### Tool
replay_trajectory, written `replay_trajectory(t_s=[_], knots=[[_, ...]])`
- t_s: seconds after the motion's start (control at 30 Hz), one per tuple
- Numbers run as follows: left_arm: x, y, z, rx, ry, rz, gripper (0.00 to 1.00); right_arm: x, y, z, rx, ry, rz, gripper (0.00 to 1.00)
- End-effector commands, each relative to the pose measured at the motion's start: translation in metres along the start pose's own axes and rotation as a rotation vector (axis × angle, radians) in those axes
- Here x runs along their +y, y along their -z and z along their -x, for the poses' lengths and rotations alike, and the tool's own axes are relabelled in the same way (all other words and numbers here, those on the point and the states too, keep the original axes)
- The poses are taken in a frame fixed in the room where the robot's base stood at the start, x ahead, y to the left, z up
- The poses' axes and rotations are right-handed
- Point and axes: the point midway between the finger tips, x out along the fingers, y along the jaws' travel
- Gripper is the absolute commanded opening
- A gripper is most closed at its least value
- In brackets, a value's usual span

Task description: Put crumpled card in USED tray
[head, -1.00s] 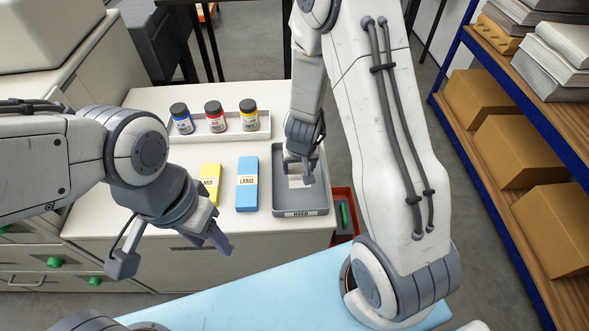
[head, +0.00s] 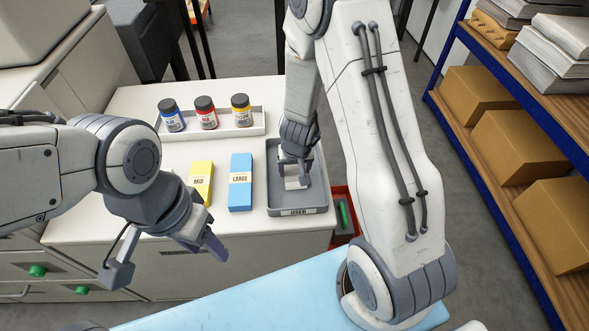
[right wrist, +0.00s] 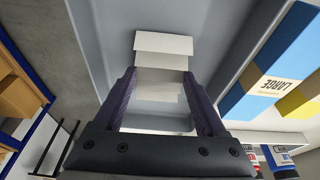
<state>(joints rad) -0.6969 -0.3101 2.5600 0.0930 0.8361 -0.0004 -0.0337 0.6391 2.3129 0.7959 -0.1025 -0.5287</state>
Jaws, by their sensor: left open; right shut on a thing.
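The grey USED tray (head: 297,212) stands at the right end of the white counter, its label on the near rim. My right gripper (head: 296,182) is inside the tray's outline. In the right wrist view, that gripper (right wrist: 163,88) is shut on a pale folded card (right wrist: 164,43), which sticks out beyond the fingertips over the grey tray floor. Whether the card touches the floor I cannot tell. The card shows only as a small pale patch in the head view. My left gripper (head: 167,258) is open and empty in front of the counter's near edge.
A yellow MID box (head: 201,183) and a blue LARGE box (head: 241,181) stand left of the tray. A white rack (head: 225,131) with blue, red and yellow bottles is behind them. A red bin (head: 340,228) is right of the counter, beside a shelf of cartons (head: 512,143).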

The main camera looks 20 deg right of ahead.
Motion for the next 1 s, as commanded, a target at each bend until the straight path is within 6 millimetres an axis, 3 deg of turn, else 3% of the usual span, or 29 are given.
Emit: replay_trajectory(t_s=[0.03, 0.07, 0.1, 0.13, 0.47, 1.0], knots=[[0.0, 0.0, -0.003, 0.0, 0.0, 0.0, 0.5, 0.0, -0.001, -0.004, 0.0, 0.0, 0.0, 0.21], [0.0, 0.0, -0.002, 0.0, 0.0, 0.0, 0.5, 0.0, -0.001, -0.003, 0.0, 0.0, 0.001, 0.81], [0.0, 0.0, -0.002, 0.0, 0.0, 0.0, 0.5, 0.0, -0.001, -0.002, 0.0, 0.0, 0.001, 0.97], [0.0, 0.0, -0.002, 0.0, 0.0, 0.0, 0.5, 0.0, -0.001, -0.002, 0.0, 0.0, 0.001, 1.0], [0.0, 0.0, 0.004, 0.0, 0.0, 0.0, 0.5, 0.0, 0.001, 0.004, 0.0, 0.0, 0.0, 1.0], [0.006, 0.004, 0.079, 0.0, 0.0, 0.0, 0.5, 0.0, 0.002, 0.103, 0.0, 0.0, 0.001, 1.0]])
